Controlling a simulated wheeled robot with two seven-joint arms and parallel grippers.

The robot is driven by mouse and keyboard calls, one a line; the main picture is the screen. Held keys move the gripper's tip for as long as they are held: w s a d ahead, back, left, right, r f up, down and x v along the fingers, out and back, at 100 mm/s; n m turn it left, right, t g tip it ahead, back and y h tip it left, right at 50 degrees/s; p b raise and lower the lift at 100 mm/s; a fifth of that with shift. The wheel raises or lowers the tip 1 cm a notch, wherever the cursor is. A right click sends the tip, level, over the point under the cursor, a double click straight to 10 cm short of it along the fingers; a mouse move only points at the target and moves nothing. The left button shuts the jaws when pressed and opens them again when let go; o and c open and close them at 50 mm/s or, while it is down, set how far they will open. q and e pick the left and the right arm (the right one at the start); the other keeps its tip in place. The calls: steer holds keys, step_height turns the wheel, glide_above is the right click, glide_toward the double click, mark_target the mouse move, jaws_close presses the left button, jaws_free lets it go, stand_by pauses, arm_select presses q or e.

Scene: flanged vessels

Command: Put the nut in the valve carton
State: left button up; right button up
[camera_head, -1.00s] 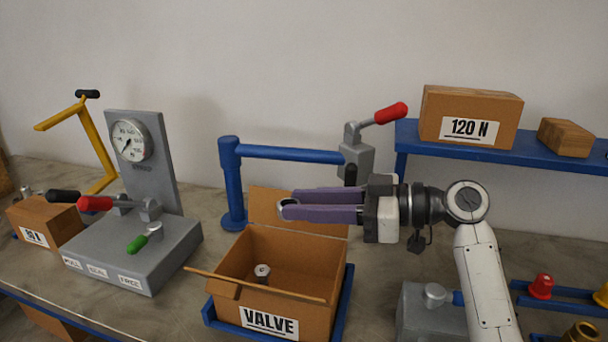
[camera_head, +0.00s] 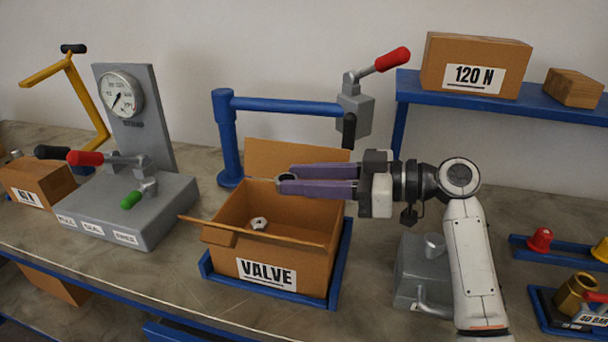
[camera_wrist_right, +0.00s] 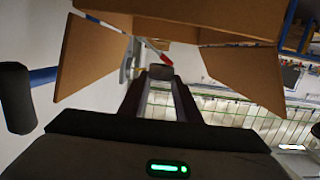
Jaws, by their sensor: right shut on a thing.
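The valve carton (camera_head: 267,273), a brown open box labelled VALVE, stands in a blue tray with its flaps spread. My right gripper (camera_head: 285,182) reaches in from the right, its purple fingers over the back part of the carton opening. It is shut on a small grey nut (camera_head: 284,177), mostly hidden by the fingertips. In the right wrist view the dark nut (camera_wrist_right: 160,72) sits between the fingertips, with carton cardboard (camera_wrist_right: 200,15) beyond. Another small light metal piece (camera_head: 259,223) shows inside the carton. My left gripper is not in view.
A grey gauge stand (camera_head: 130,205) with levers is left of the carton. A blue post and rail (camera_head: 227,135) stands behind it. A blue shelf (camera_head: 480,100) holds a 120 N box (camera_head: 474,65). A grey block (camera_head: 415,270) is to the right.

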steer(key=o, duration=1.2)
steer(key=shift+d, duration=0.1)
